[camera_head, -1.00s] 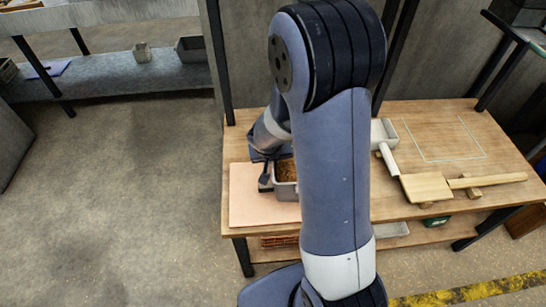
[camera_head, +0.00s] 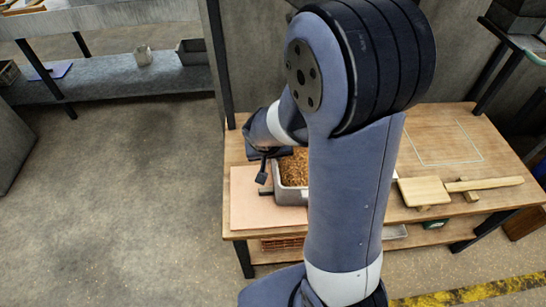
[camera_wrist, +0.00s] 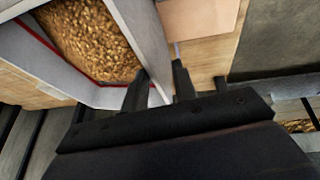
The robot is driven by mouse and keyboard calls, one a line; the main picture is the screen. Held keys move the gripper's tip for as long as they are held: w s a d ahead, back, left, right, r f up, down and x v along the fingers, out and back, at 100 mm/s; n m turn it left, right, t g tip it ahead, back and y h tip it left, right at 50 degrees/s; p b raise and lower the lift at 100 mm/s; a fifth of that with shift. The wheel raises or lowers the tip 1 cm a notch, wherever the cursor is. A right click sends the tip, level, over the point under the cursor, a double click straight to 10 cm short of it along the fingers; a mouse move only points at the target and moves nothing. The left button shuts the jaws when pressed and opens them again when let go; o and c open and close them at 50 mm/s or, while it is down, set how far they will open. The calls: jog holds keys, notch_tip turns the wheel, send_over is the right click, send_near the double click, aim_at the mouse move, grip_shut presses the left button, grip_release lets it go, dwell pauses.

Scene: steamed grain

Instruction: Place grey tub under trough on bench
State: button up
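The grey tub (camera_head: 291,197), heaped with golden-brown grain, stands at the bench's left part in the head view, partly behind my arm. In the wrist view the tub (camera_wrist: 158,45) is close up, with a red line along its inside. My gripper (camera_head: 262,178) is at the tub's left side. In the wrist view the tub's side wall lies between the two fingertips of my gripper (camera_wrist: 160,78). A gap shows between the wall and the right finger, so it looks open around the wall. The trough is not visible now; my arm covers that part of the bench.
The wooden bench (camera_head: 420,125) has a pale pink board (camera_head: 258,212) at its left front and a marked rectangle at its right back. A wooden paddle (camera_head: 425,191) lies at the front right. A grey side shelf (camera_head: 110,76) stands far left, with open floor between.

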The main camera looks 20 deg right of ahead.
jog(key=shift+p+v, duration=0.35)
jog(key=shift+v, duration=2.4)
jog(key=shift+d, duration=0.1)
